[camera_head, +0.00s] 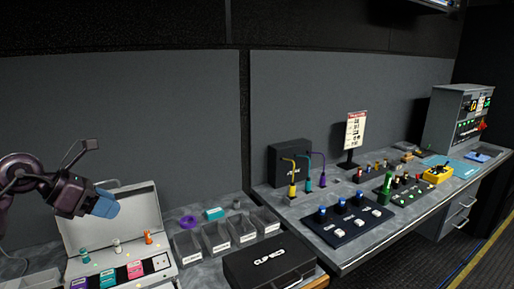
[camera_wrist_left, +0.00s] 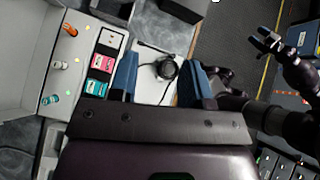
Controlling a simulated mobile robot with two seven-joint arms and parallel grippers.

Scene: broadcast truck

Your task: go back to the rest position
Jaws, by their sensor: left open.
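My left gripper (camera_head: 106,203) is at the left of the head view, raised in the air above and beside the open case (camera_head: 138,212). Its blue fingertips are apart with nothing between them. In the left wrist view the two blue fingers of the left gripper (camera_wrist_left: 162,80) stand wide apart. A round black object (camera_wrist_left: 167,68) shows in the gap beyond them, on a pale surface, not touched. What seems to be my right gripper (camera_wrist_left: 266,42) shows at the upper right of the left wrist view, small and dark; its jaw state is unclear. It is not in the head view.
The open case holds coloured plugs and labels. Grey bins (camera_head: 216,236) and a black case (camera_head: 268,262) stand to its right. A black switch panel (camera_head: 345,222) and a black box with cables (camera_head: 286,165) stand on the right-hand desk. The floor (camera_head: 420,262) in front is clear.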

